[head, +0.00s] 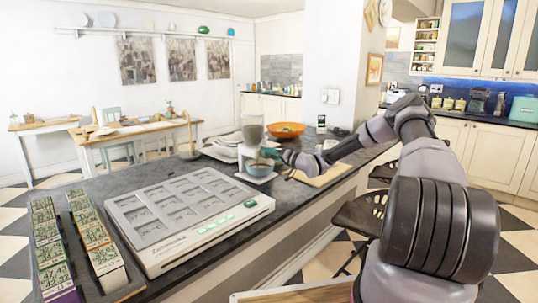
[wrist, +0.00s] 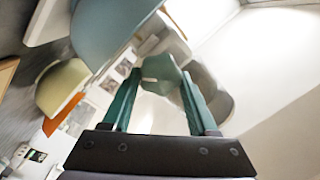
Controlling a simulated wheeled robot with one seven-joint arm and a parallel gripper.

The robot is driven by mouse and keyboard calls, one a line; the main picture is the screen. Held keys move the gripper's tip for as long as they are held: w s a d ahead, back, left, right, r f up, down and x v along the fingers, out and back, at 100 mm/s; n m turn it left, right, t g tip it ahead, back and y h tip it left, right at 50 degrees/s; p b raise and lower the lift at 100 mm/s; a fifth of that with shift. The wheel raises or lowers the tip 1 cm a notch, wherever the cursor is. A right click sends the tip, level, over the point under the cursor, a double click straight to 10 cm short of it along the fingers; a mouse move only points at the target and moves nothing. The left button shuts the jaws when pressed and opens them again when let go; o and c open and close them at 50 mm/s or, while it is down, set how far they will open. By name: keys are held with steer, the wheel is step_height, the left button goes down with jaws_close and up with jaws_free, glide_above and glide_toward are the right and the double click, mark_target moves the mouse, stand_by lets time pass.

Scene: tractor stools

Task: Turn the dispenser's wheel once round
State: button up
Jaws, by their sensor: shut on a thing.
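The dispenser (head: 251,133) stands on the dark counter, with a clear hopper on a white stand. A pale blue bowl (head: 260,168) sits under it, and large and blurred at the top of the wrist view (wrist: 105,25). My gripper (head: 271,153) reaches the dispenser's right side from the right. In the wrist view its two green fingers are shut on the green wheel (wrist: 160,72), whose flat piece lies between the fingertips. The wheel's far side and its axle are hidden. Pale grey rounded parts of the dispenser (wrist: 208,90) show behind the fingers.
An orange bowl (head: 286,130) stands behind the dispenser, and a wooden board (head: 322,175) lies to its right. A large white compartment tray (head: 185,213) and card racks (head: 95,240) fill the counter at left. Dark stools (head: 362,215) stand beside the counter.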

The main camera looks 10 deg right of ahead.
steer(key=m, duration=0.7)
steer(key=shift+f, duration=0.3)
steer(key=m, duration=0.6)
steer(key=shift+f+m, duration=0.1)
steer(key=shift+m, duration=0.3)
steer(key=m, duration=0.3)
steer(key=shift+m, duration=0.3)
steer(key=m, duration=0.3)
steer(key=shift+s+a+f+m, duration=0.1)
steer(key=shift+m, duration=0.2)
steer(key=m, duration=0.6)
steer(key=shift+a, duration=0.1)
steer(key=shift+m, duration=0.4)
steer(key=o, duration=1.4)
